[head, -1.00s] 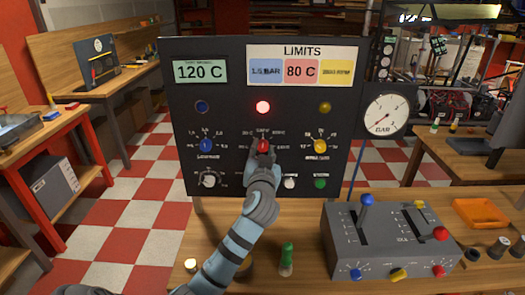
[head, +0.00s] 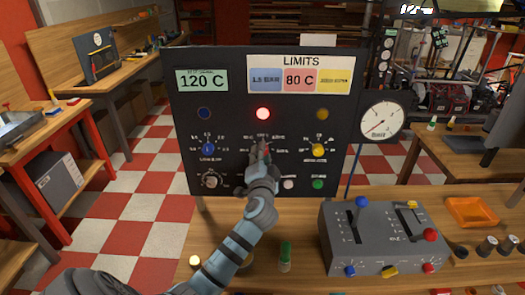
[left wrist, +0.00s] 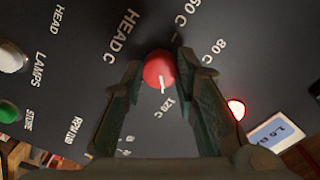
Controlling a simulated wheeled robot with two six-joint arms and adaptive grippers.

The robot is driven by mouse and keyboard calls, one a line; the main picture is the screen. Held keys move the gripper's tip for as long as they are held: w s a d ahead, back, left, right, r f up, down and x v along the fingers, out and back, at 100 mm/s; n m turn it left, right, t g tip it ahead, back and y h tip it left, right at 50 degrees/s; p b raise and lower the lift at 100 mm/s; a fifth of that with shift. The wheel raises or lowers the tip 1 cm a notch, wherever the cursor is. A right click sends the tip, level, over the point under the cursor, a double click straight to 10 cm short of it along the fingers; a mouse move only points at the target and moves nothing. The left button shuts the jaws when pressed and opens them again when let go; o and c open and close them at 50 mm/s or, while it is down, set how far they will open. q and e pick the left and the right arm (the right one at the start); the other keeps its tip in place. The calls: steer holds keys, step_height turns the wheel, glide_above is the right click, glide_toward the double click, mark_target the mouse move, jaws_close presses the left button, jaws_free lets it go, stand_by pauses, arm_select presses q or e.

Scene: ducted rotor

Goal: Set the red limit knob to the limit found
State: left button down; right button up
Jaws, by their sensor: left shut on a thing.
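The red limit knob (left wrist: 160,68) sits on the dark panel (head: 222,118). In the left wrist view its white pointer points towards the 120 C mark (left wrist: 169,107); the 80 C mark (left wrist: 215,50) is farther round the dial. My left gripper (left wrist: 158,66) is shut on the knob, with a finger on each side. In the head view the left gripper (head: 260,155) hides most of the knob. The LIMITS card shows 80 C on its red field (head: 300,79). A green label reads 120 C (head: 201,81). My right gripper is not seen.
The red lamp (head: 263,114) above the knob is lit. A blue knob (head: 208,149) and a yellow knob (head: 318,150) flank it closely. A pressure gauge (head: 381,118) hangs at the right. A grey lever box (head: 335,248) and a green-topped object (head: 286,252) stand on the bench.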

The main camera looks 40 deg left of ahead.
arm_select(q)
steer(key=shift+m, duration=0.5)
steer(key=c, duration=1.2)
jaws_free()
steer(key=shift+c, duration=0.2)
steer(key=v, duration=1.2)
steer(key=shift+f, duration=0.1)
